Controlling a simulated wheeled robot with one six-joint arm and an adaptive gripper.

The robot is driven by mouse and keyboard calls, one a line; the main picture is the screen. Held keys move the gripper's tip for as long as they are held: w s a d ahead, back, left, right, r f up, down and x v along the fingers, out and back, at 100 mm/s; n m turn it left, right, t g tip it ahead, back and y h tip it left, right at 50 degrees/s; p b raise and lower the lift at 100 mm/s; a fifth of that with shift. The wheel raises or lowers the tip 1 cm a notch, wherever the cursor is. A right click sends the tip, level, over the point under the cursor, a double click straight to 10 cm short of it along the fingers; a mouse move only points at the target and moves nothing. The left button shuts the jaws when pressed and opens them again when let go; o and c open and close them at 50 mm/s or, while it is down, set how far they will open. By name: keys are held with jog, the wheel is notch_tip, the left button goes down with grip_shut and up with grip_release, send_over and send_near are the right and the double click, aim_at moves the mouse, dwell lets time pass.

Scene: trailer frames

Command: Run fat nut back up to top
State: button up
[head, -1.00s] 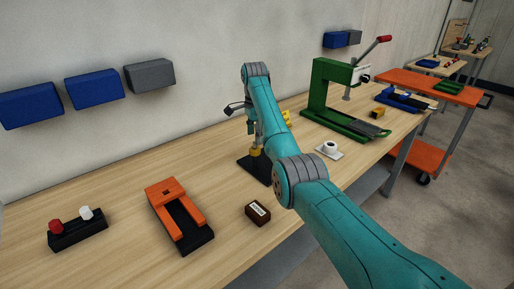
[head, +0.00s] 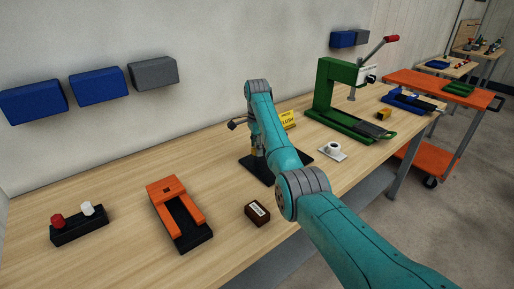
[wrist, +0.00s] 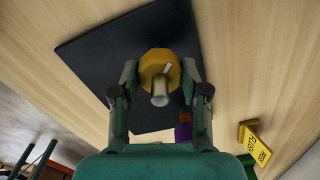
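The fat nut (wrist: 152,59) is a faceted yellow piece with a white mark, around a pale metal rod (wrist: 160,92). The rod rises from a square black base plate (wrist: 95,45), seen on the bench in the head view (head: 298,167). My gripper (wrist: 160,72) is over the plate with a finger on each side of the nut. The fingers stand about a nut's width apart; I cannot tell whether they touch it. In the head view my teal arm hides most of the nut and rod.
A yellow sign (head: 287,119) stands behind the plate. A white piece with a round top (head: 333,151), a small brown box (head: 257,213) and an orange-and-black fixture (head: 165,193) are nearby. A green press (head: 324,95) stands to the right.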

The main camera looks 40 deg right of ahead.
jog(key=shift+n, duration=0.3)
jog(key=n, duration=0.5)
jog(key=shift+n, duration=0.4)
jog(key=n, duration=0.6)
jog(key=shift+f, duration=0.1)
jog(key=n, duration=0.6)
jog(key=shift+s+f+n, duration=0.1)
jog(key=shift+n, duration=0.2)
jog(key=n, duration=0.5)
jog(key=shift+n, duration=0.4)
jog(key=o, duration=1.1)
jog(key=shift+o, duration=0.2)
